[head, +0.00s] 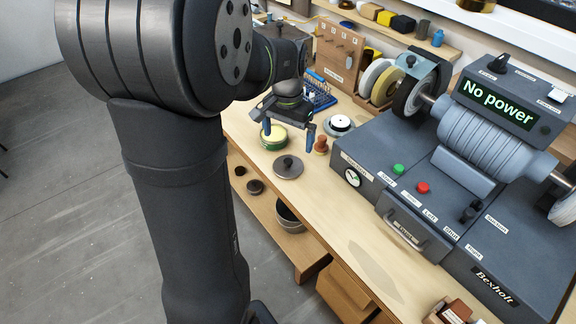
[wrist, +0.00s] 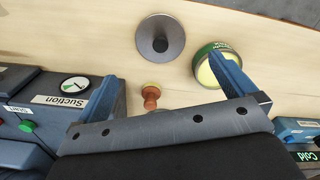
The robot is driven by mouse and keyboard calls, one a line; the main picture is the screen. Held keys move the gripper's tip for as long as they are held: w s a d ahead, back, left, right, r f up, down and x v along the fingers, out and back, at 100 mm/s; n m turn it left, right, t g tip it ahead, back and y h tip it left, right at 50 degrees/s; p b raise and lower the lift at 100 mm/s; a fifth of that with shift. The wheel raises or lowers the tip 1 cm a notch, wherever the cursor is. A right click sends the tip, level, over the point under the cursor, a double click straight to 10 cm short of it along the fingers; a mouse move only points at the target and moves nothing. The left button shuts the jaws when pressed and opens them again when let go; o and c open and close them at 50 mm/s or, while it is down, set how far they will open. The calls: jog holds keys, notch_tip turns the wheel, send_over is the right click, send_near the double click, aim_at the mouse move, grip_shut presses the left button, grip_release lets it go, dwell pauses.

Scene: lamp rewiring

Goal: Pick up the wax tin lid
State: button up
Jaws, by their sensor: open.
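The wax tin lid, a dark grey round disc with a raised knob (head: 288,167), lies on the wooden bench near its front edge. It also shows in the wrist view as a grey round piece (wrist: 160,38). The wax tin (head: 273,141), green with pale yellow wax, stands open behind it, and in the wrist view (wrist: 203,73) one finger partly covers it. My gripper (head: 289,136) is open and empty, with its blue-tipped fingers apart. In the wrist view the gripper (wrist: 166,88) does not surround the lid, which lies beyond the fingertips.
A small brown turned wooden piece (head: 321,146) stands right of the lid. A white and dark round item (head: 338,125) sits behind it. The grey machine (head: 400,185) with a "No power" display fills the right. Bench (head: 330,215) in front of the machine is mostly clear.

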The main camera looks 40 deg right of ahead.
aim_at(288, 161)
notch_tip(288, 161, down, 10)
jog(key=shift+d+r, duration=0.1)
jog(key=shift+r, duration=0.1)
dwell(0.3)
jog(key=c, duration=0.9)
